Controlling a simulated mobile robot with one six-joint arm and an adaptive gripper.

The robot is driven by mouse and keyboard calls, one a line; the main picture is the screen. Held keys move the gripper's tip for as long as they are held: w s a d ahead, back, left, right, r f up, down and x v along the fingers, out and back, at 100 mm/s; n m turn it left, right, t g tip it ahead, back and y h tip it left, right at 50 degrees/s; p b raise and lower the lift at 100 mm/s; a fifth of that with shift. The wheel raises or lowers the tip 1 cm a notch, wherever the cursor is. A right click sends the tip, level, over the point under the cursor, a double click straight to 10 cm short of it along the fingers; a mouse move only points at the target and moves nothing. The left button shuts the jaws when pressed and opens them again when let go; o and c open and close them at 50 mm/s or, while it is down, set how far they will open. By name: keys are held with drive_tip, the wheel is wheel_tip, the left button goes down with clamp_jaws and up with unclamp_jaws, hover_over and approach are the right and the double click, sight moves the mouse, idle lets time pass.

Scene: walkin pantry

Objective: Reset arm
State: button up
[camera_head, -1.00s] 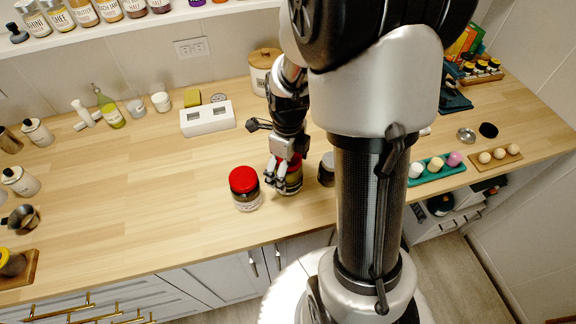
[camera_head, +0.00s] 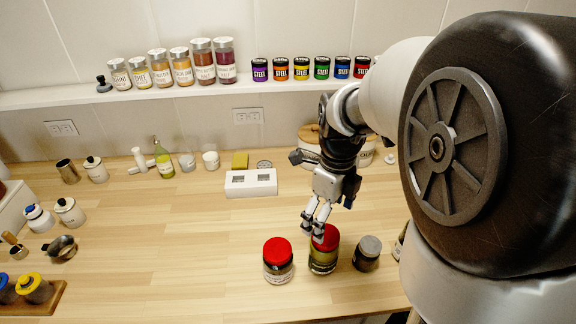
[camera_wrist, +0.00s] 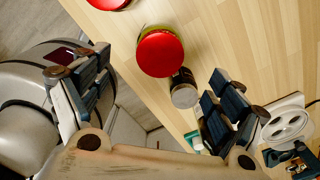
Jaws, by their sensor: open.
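My gripper (camera_head: 318,222) is open and empty in the head view, with its fingers pointing down just above a red-lidded jar (camera_head: 324,250) of greenish contents. In the wrist view the two fingers (camera_wrist: 155,105) stand wide apart, and the red lid (camera_wrist: 160,53) lies beyond them, apart from both. My arm fills the right side of the head view and hides part of the counter there.
A second red-lidded jar (camera_head: 278,260) stands to the left, and a grey-lidded dark jar (camera_head: 367,253) to the right. A white two-slot block (camera_head: 251,183) sits behind. Jars line the wall shelf (camera_head: 180,97). The counter's left middle (camera_head: 160,240) is clear.

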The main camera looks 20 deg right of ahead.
drive_tip(key=s+a+r+n+t, duration=0.2)
drive_tip(key=s+a+r+n, duration=0.2)
drive_tip(key=n, duration=1.1)
drive_tip(key=s+a+r+n+t, duration=0.2)
drive_tip(key=s+a+n, duration=0.4)
drive_tip(key=n, duration=0.9)
drive_tip(key=s+r, duration=0.1)
drive_tip(key=s, duration=0.2)
drive_tip(key=shift+s+a+r+t, duration=0.25)
drive_tip(key=shift+a+r+t, duration=0.05)
drive_tip(key=shift+a+r, duration=0.05)
